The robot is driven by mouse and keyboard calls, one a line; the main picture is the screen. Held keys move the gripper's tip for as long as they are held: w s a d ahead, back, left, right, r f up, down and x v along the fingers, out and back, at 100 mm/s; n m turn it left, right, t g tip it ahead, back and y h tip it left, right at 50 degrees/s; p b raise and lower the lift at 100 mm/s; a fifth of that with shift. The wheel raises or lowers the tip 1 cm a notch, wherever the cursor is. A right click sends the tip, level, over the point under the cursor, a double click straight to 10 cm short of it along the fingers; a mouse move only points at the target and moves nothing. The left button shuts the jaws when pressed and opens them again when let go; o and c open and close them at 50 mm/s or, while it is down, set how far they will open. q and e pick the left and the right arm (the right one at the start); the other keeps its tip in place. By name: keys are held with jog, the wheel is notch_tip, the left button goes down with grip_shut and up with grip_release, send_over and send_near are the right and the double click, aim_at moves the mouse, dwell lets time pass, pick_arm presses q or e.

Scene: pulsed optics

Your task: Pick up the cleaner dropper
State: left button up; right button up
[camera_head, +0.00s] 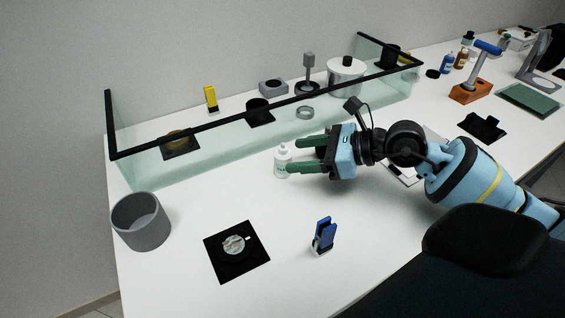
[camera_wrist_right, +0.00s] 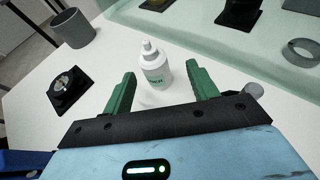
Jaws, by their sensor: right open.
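The cleaner dropper is a small white bottle (camera_head: 282,163) with a narrow nozzle and green lettering. It stands upright on the white table, in front of the glass screen. My right gripper (camera_head: 296,155) reaches toward it from the right with green fingers open. In the right wrist view the bottle (camera_wrist_right: 155,68) stands between and just beyond the open fingertips (camera_wrist_right: 160,75). I cannot see contact between the fingers and the bottle. My left gripper is in neither view.
A low glass screen with black rails (camera_head: 270,107) runs behind the bottle. A grey cup (camera_head: 141,222), a black plate with a round part (camera_head: 237,252) and a blue clip-like holder (camera_head: 323,236) stand on the front table.

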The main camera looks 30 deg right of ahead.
aim_at(277, 158)
jog(key=shift+a+p+x, duration=0.3)
jog(key=shift+p+x, duration=0.25)
jog(key=shift+x, duration=2.4)
jog(key=shift+s+r, duration=0.1)
jog(key=shift+s, duration=0.15)
jog(key=c, duration=1.2)
